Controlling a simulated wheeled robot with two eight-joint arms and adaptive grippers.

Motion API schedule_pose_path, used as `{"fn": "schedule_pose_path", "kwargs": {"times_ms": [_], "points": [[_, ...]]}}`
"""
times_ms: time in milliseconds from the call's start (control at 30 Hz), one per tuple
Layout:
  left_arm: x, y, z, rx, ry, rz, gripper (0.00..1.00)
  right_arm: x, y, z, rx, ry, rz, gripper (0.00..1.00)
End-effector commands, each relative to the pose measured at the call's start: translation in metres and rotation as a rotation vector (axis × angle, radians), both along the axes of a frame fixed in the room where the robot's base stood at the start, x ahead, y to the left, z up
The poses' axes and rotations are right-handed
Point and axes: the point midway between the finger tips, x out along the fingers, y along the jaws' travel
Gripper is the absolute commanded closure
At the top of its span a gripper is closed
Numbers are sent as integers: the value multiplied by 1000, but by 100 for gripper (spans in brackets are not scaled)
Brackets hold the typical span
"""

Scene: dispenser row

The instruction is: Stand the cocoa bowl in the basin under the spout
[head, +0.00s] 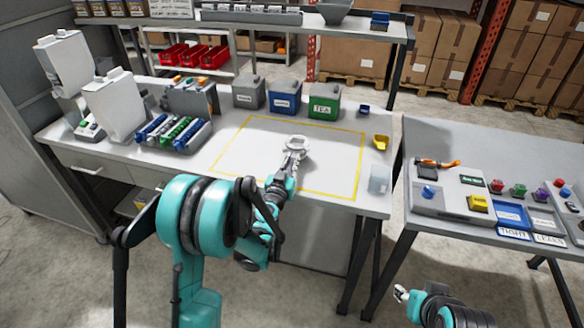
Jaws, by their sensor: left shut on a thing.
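My left gripper (291,161) reaches over the yellow-outlined area of the white table. It is shut on a small pale round thing (297,142), which looks like a bowl; the fingers cover part of it and no cocoa label is readable. I cannot tell whether it touches the table. Two white dispensers (112,104) (65,62) stand at the table's left end.
Grey (249,92), blue (284,97) and green TEA (324,101) canisters line the back. Coloured tubes (174,134) lie right of the dispensers. A yellow scoop (381,142) and a clear cup (379,180) are at the right. The outlined area is mostly free.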

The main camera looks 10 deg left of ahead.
Motion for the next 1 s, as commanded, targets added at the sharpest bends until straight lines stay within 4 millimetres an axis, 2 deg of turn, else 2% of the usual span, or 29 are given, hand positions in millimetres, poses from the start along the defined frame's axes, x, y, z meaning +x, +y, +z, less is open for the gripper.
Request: {"fn": "schedule_pose_path", "kwargs": {"times_ms": [33,67,433,467,500,533,1000], "points": [[0,0,-12,0,0,0,100,0,0,-8,0,0,0,60],[0,0,-14,0,0,0,100,0,0,-9,0,0,0,60],[0,0,-17,0,0,0,100,0,0,-10,0,0,0,60],[0,0,-16,0,0,0,84,0,0,-10,0,0,0,60],[0,0,-16,0,0,0,73,0,0,-9,0,0,0,60],[0,0,-16,0,0,0,68,0,0,-9,0,0,0,60],[-1,-3,-13,1,0,0,68,0,0,-9,0,0,0,60]]}}
